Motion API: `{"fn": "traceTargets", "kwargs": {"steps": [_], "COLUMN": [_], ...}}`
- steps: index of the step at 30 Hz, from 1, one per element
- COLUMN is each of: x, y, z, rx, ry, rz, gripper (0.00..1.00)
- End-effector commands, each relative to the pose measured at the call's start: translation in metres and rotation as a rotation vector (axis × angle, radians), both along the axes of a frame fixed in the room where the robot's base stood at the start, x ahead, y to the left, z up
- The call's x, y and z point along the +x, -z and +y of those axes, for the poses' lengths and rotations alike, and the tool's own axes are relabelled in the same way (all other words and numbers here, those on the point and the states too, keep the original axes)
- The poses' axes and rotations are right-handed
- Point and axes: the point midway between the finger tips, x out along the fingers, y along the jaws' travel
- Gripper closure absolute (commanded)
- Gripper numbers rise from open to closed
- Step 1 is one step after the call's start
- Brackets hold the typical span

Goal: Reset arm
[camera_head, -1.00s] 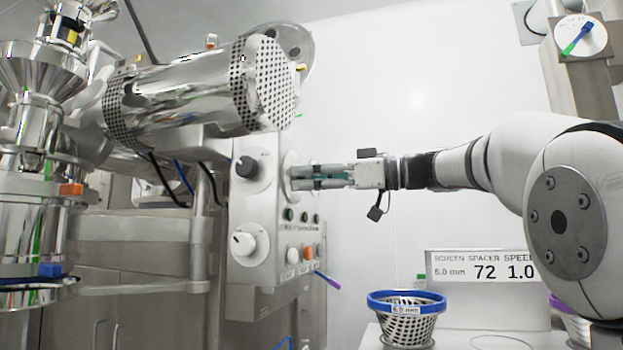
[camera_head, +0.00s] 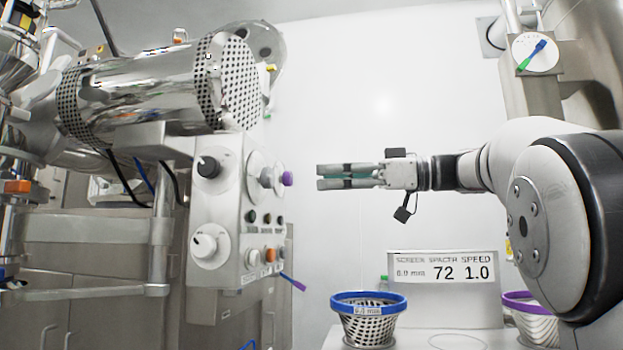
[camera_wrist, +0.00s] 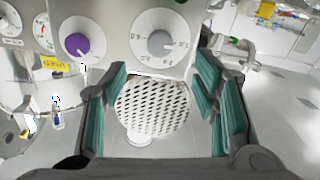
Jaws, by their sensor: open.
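My gripper (camera_head: 322,177) is open and empty. In the head view it stands level in free air to the right of the steel control panel (camera_head: 228,225), pointing left, with a clear gap to it. The panel carries a purple-tipped knob (camera_head: 287,179), a black knob (camera_head: 208,167), a white knob (camera_head: 204,246) and several buttons. In the wrist view the teal-padded fingers (camera_wrist: 165,112) are spread wide, with the purple knob (camera_wrist: 76,46) and a grey dial (camera_wrist: 158,43) beyond them. Nothing is between the pads.
A blue-rimmed basket (camera_head: 368,318) stands below my gripper, and a purple-rimmed basket (camera_head: 530,315) stands under my arm. A sign (camera_head: 443,288) reading 72 and 1.0 stands behind. A perforated steel cylinder (camera_head: 160,90) is above the panel. The white wall area around my gripper is clear.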

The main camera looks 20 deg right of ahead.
Motion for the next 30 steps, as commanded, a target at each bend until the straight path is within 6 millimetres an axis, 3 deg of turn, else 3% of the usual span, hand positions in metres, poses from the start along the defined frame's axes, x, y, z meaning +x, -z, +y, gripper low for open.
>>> {"fn": "traceTargets", "kwargs": {"steps": [18, 22, 26, 30], "x": [-0.005, -0.007, -0.018, -0.053], "y": [0.000, 0.005, 0.038, 0.104], "z": [-0.006, 0.004, 0.042, 0.097], "rx": [0.000, 0.001, 0.006, -0.017], "ry": [-0.001, -0.005, -0.014, 0.009], "rz": [0.000, 0.041, 0.247, 0.601], "gripper": [0.45, 0.45, 0.45, 0.45]}}
